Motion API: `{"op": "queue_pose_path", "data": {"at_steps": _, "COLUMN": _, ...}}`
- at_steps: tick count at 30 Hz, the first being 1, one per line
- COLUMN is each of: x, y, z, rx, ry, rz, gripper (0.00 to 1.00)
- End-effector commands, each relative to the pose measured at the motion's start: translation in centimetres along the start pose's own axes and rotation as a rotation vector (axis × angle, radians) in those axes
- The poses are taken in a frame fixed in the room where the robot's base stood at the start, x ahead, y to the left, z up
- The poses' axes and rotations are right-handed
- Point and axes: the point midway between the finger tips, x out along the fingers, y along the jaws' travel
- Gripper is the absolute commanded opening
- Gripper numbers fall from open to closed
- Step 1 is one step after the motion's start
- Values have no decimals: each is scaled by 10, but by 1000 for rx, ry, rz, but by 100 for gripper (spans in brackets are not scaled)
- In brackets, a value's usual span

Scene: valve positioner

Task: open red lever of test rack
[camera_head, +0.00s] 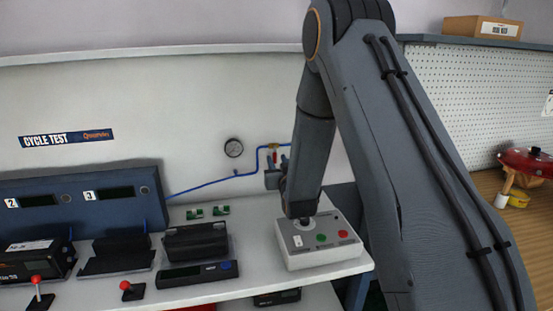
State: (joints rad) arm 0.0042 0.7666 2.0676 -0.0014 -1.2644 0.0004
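A small red lever (275,158) shows on the blue air line at the back wall, just left of my forearm. My gripper (272,179) is small in the head view, mostly behind my forearm, and sits just below the red lever. Its fingers are too small and hidden to tell whether they are open or touch the lever. The test rack (85,207) is a blue panel with numbered displays at the left of the bench. Two red-knobbed levers, one at far left (36,280) and one nearer the middle (127,286), stand on black bases at the front.
A white control box (318,241) with green and red buttons stands below my wrist. Black devices (195,241) sit on the bench (251,268). A wooden surface with a red round part (530,162) lies at right.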

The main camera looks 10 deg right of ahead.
Motion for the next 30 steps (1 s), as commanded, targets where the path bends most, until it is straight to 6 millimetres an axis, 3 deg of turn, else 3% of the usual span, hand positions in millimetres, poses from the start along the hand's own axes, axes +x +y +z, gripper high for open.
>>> {"op": "queue_pose_path", "data": {"at_steps": 12, "x": 9, "y": -2, "z": 1, "rx": 0, "ry": -1, "rz": -3, "gripper": 29}}
{"op": "queue_pose_path", "data": {"at_steps": 18, "x": 9, "y": -2, "z": 0, "rx": 0, "ry": -1, "rz": -3, "gripper": 0}}
{"op": "queue_pose_path", "data": {"at_steps": 30, "x": 10, "y": -4, "z": 0, "rx": 58, "ry": 0, "rz": -3, "gripper": 0}}
